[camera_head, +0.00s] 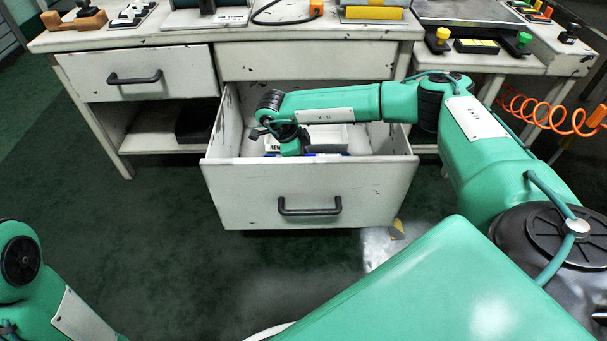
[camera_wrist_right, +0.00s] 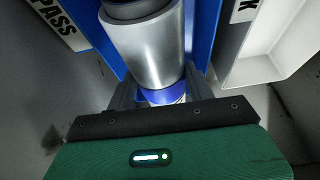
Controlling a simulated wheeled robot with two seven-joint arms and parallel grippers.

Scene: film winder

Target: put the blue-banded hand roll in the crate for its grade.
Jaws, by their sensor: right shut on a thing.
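The hand roll (camera_wrist_right: 150,50) is a silver cylinder with a blue band (camera_wrist_right: 165,96) near its lower end in the right wrist view. My right gripper (camera_wrist_right: 163,92) is shut on it at the band, with a dark finger on each side. In the head view my right arm reaches into the open drawer (camera_head: 310,190), and the fingers and roll are hidden. In the wrist view a blue crate (camera_wrist_right: 207,30) lies behind the roll. My left gripper is out of view.
A white open crate (camera_wrist_right: 265,55) is right of the blue one in the wrist view. The drawer walls and front stand around the crates. The bench top (camera_head: 260,33) above carries several devices. An orange coiled hose (camera_head: 545,112) hangs at right.

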